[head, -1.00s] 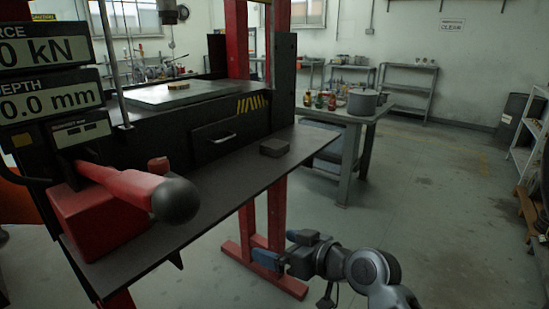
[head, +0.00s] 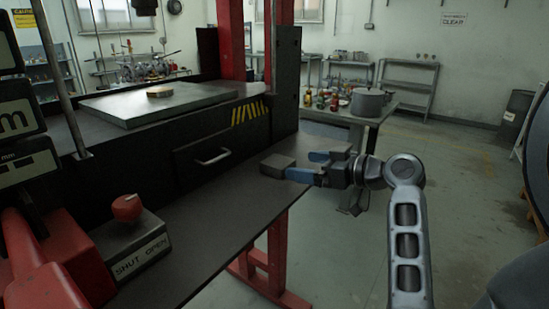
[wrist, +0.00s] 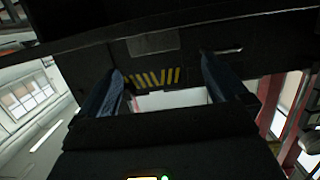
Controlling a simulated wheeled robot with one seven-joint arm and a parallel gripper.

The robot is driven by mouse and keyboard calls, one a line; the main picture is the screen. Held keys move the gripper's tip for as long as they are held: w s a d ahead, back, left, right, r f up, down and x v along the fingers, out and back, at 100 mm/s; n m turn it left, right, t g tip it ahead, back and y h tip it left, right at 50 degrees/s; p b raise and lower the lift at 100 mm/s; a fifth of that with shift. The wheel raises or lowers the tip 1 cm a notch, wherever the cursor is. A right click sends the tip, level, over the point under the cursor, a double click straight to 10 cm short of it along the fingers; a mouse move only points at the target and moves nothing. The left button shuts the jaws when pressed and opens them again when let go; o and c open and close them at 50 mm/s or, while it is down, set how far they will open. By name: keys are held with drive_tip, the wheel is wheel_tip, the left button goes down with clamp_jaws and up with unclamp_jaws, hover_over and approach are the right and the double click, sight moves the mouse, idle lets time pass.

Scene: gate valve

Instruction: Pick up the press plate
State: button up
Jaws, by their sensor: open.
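The press plate, seemingly the small dark grey block (head: 277,165), lies flat on the dark shelf along the front of the press. My gripper (head: 299,165) is just to the right of it in the head view, with its two blue fingers apart and pointing left toward it. The fingertips are close to the block's right side; I cannot tell whether they touch it. In the wrist view my gripper (wrist: 161,78) shows open, with yellow stripes of the press behind the fingers. I cannot make out the block there.
The shelf (head: 215,225) is clear between the block and a red-knobbed shut/open box (head: 133,235). A drawer with a handle (head: 212,157) is behind. A bench with a pot (head: 368,103) stands behind my gripper.

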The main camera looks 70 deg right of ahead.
sight(285, 163)
drive_tip(key=shift+x, duration=0.75)
drive_tip(key=x, duration=0.2)
drive_tip(key=p+x, duration=0.1)
drive_tip(key=x, duration=0.3)
drive_tip(key=shift+d+f, duration=0.35)
drive_tip(key=shift+f, duration=0.1)
drive_tip(key=shift+c, duration=0.2)
clamp_jaws()
drive_tip(key=shift+r, duration=0.2)
